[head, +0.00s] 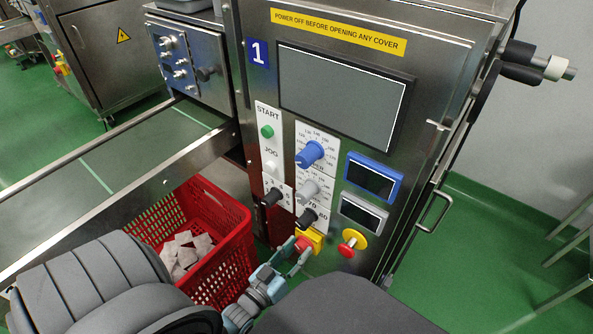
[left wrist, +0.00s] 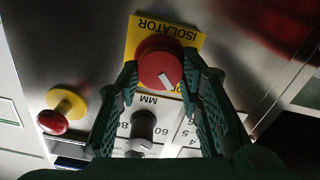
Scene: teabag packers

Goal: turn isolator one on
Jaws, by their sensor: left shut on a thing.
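Isolator one is a red rotary knob (left wrist: 160,62) on a yellow plate (left wrist: 143,32) marked ISOLATOR, which appears upside down in the left wrist view. In the head view the red knob (head: 303,243) sits low on the steel front panel of the machine with the blue 1 sign (head: 257,52). My left gripper (left wrist: 160,78) has its two green fingers on either side of the knob, shut on it. A white mark on the knob slants in the left wrist view. The left gripper also shows in the head view (head: 295,260), partly covering the knob. My right gripper is not in view.
A red emergency stop on a yellow base (head: 352,242) is right of the isolator. A red crate of white packets (head: 222,217) stands to the left, below the conveyor (head: 85,165). A door handle (head: 435,215) projects at the right.

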